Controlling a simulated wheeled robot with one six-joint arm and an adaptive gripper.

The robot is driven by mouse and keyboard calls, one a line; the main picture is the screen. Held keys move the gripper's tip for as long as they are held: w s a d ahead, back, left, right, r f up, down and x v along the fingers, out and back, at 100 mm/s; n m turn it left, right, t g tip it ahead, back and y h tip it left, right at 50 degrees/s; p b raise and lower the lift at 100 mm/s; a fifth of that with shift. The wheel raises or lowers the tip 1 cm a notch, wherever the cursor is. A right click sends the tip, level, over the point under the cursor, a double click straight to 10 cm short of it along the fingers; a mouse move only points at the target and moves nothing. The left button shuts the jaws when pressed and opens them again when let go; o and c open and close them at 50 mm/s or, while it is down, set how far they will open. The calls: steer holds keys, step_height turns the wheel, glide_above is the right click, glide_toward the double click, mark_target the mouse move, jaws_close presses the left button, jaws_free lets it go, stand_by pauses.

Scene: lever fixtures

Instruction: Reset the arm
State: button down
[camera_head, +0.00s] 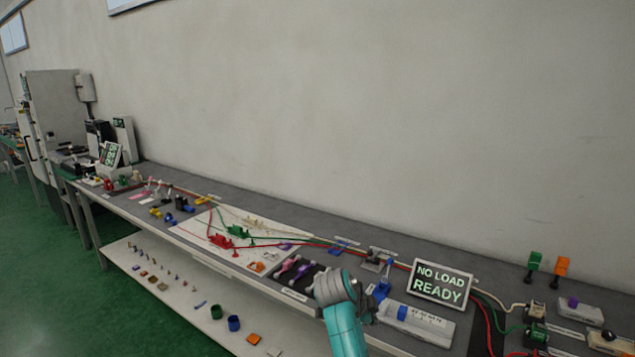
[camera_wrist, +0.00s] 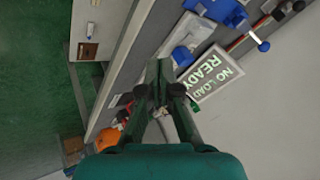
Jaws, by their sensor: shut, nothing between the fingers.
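My arm (camera_head: 343,318), teal with a grey wrist joint, reaches over the front edge of the bench in the head view. My gripper (camera_wrist: 160,72) is dark green in the wrist view, its fingers together with nothing between them. It is above the bench near a display sign reading "NO LOAD READY" (camera_head: 440,284), which also shows in the wrist view (camera_wrist: 210,77). A blue lever-like part (camera_head: 382,287) stands just beyond the gripper. It is too small to tell whether the fingers touch anything.
The grey bench (camera_head: 320,222) runs along the wall. A white board (camera_head: 200,240) with red and green fixtures lies left of my arm. Red and green cables cross the bench. Green and orange switches (camera_head: 534,260) stand at the right. A lower shelf (camera_head: 175,290) holds small parts.

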steer(key=s+d+f+n+t+y, duration=0.15)
steer(key=s+f+n, duration=0.25)
steer(key=s+f, duration=0.65)
steer(key=s+d+f+n+t+y, duration=0.15)
steer(key=s+f+n, duration=0.25)
steer(key=s+f, duration=0.65)
steer(key=s+d+f+n+t+y, duration=0.1)
steer(key=s+f+n+t, duration=0.2)
steer(key=s, duration=0.6)
steer(key=s+r+n+t+y, duration=0.1)
steer(key=s+r+n, duration=0.15)
steer(key=s, duration=0.75)
steer(key=s+r+n+y, duration=0.1)
steer(key=s+r+n, duration=0.15)
steer(key=s, duration=0.65)
steer(key=s+r+n+t, duration=0.2)
steer(key=s+r+t, duration=0.1)
steer(key=s+r, duration=1)
step_height(320, 180, up, 4)
steer(key=shift+d+f+n, duration=0.25)
steer(key=shift+d+n, duration=0.05)
steer(key=shift+d, duration=0.1)
